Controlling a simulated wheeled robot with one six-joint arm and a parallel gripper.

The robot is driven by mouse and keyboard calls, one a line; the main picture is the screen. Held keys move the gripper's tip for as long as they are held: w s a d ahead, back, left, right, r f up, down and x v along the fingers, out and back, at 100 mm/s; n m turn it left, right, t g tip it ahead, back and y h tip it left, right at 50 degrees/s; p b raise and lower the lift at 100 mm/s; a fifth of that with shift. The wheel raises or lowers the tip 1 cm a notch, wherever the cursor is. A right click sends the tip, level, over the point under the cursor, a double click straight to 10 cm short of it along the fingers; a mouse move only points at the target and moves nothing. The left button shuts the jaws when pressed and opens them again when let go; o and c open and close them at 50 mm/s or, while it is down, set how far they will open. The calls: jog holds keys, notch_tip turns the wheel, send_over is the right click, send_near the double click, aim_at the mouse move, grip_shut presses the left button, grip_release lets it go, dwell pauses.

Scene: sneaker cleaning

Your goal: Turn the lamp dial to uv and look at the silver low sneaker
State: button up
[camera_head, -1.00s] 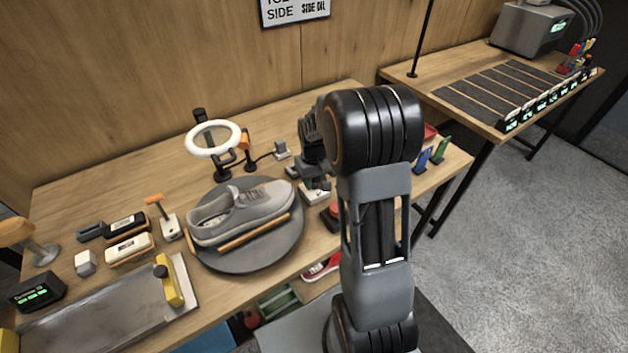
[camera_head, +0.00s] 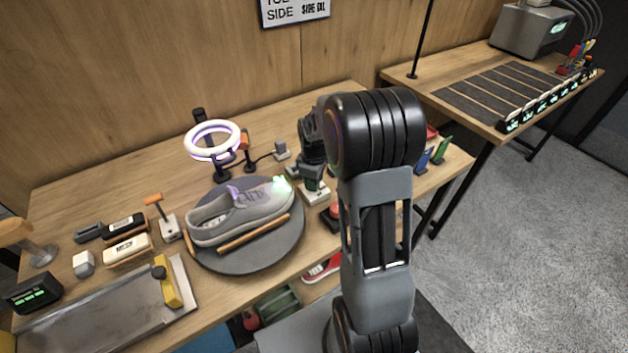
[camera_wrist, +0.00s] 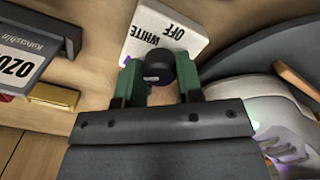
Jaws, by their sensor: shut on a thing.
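The silver low sneaker (camera_head: 240,213) lies on a round dark turntable (camera_head: 262,262), its toe to the right. Purple light falls on its laces, and a greenish-white glow shows near its toe. The ring lamp (camera_head: 213,141) stands behind it, its ring lit with a purple tint. The lamp dial is a black knob (camera_wrist: 160,68) on a white plate (camera_wrist: 160,32) marked OFF and WHITE; the rest of its marking is hidden. My gripper (camera_wrist: 158,84) is shut on the knob, a green-sided finger on each side. It also shows at the plate in the head view (camera_head: 314,184).
A metal tray (camera_head: 100,310) is at the front left. Blue and green items stand at the table's right end. Bare wood lies behind the lamp.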

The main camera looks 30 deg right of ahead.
jog(key=shift+n, duration=0.3)
dwell(0.4)
jog(key=o, duration=0.9)
notch_tip(320, 180, up, 14)
jog(key=shift+f, duration=0.1)
dwell(0.4)
